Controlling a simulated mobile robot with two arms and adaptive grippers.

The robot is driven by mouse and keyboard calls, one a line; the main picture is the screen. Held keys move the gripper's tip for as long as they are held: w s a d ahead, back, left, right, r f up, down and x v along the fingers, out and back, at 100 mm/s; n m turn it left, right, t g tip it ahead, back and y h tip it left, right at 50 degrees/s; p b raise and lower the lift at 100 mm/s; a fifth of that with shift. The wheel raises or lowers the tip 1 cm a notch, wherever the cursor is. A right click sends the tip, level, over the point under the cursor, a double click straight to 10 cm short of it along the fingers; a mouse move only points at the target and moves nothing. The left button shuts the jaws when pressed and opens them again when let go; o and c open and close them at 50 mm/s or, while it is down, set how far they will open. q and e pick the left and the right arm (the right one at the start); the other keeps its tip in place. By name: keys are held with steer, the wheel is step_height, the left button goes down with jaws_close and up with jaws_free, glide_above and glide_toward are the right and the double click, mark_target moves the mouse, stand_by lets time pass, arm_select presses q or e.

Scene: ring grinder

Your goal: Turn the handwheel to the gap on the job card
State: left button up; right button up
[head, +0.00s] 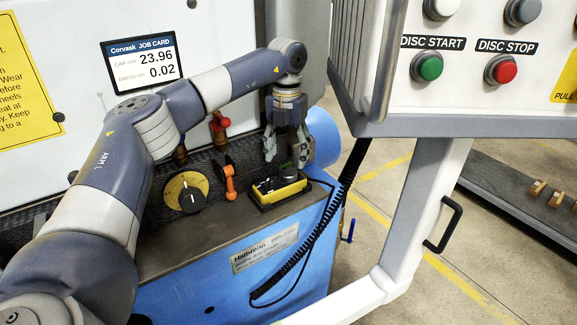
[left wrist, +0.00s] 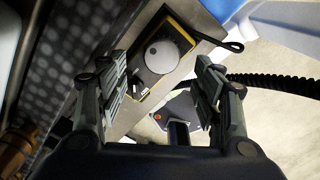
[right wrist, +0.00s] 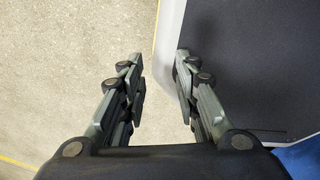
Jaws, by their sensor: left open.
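The job card (head: 140,62) is a screen on the white panel at upper left in the head view. It reads gap 23.96 and dress 0.02. A black pendant box with a yellow rim (head: 278,192) lies on the blue machine's top ledge. In the left wrist view its round grey handwheel (left wrist: 163,56) faces the camera. My left gripper (head: 286,157) is open above the pendant; its fingers partly hide the wheel in the head view. In the left wrist view the wheel lies between and beyond the fingers. My right gripper (right wrist: 160,60) is open and empty, above the floor beside a dark, white-edged surface.
A yellow dial (head: 187,193) and an orange lever (head: 230,183) sit left of the pendant. A black coiled cable (head: 315,235) hangs over the machine's front. A control panel with a green button (head: 429,67) and a red button (head: 501,70) stands at right.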

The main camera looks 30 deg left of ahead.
mark_target(288, 171)
arm_select(q)
steer(key=f, duration=0.3)
steer(key=shift+w+f, duration=0.15)
steer(key=shift+w, duration=0.05)
steer(key=shift+f, duration=0.95)
steer(key=c, duration=1.1)
arm_select(e)
steer(key=shift+w+r, duration=0.3)
steer(key=shift+w, duration=0.65)
